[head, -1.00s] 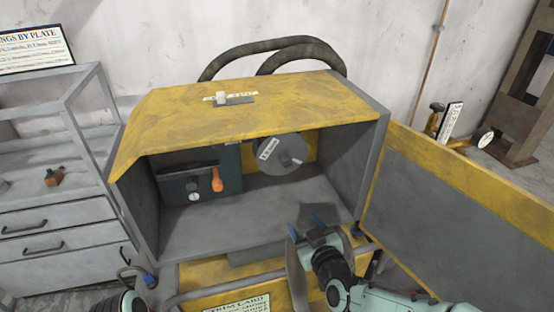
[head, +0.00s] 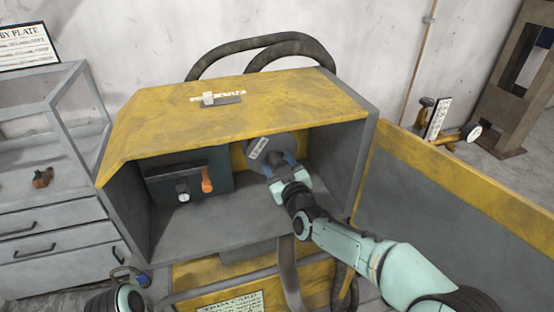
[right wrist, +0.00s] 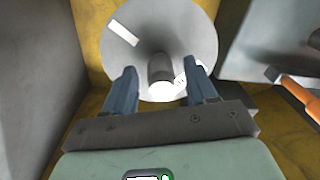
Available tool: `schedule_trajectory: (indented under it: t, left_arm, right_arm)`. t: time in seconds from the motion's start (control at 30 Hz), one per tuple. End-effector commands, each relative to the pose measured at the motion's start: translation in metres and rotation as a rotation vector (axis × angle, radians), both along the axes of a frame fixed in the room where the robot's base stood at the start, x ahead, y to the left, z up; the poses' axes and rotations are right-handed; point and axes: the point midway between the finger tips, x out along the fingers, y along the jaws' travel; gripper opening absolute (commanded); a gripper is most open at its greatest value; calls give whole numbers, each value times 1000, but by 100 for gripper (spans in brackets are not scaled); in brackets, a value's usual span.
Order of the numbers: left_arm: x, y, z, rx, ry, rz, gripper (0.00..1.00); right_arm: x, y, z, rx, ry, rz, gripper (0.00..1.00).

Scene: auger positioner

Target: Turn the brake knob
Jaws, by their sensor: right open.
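A grey round disc (head: 262,147) with a white label sits at the back of the open yellow cabinet. In the right wrist view the disc (right wrist: 195,35) has a short cylindrical knob (right wrist: 160,67) standing out from its middle. My right gripper (head: 283,168) is inside the cabinet in front of the disc. Its blue fingers (right wrist: 161,78) are open, one on each side of the knob, and contact cannot be told. In the head view the gripper hides the knob. Part of my left arm shows at the bottom left, without its gripper.
The cabinet roof (head: 230,112) is above. The open door (head: 455,190) stands to the right.

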Motion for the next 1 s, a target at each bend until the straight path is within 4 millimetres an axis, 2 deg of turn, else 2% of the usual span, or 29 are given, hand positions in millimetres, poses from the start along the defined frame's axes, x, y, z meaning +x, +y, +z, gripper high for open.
schedule_trajectory:
  t: [0.13,0.4,0.43,0.5,0.6,0.83,1.0]
  left_arm:
    - [1,0,2,0,-1,0,0]
    - [0,0,2,0,0,0,0]
    - [0,0,2,0,0,-1,0]
    - [0,0,2,0,0,0,0]
    - [0,0,2,0,0,0,0]
    - [0,0,0,0,0,0,0]
    - [-3,0,-9,0,3,0,0]
  right_arm:
    - [7,3,-1,0,1,1,57]
    - [8,3,-1,0,1,1,57]
    - [8,3,-1,0,1,1,50]
    - [8,3,-1,0,1,1,28]
    - [8,3,-1,0,1,1,1]
    - [8,3,-1,12,4,0,1]
    - [8,2,-2,66,20,-1,1]
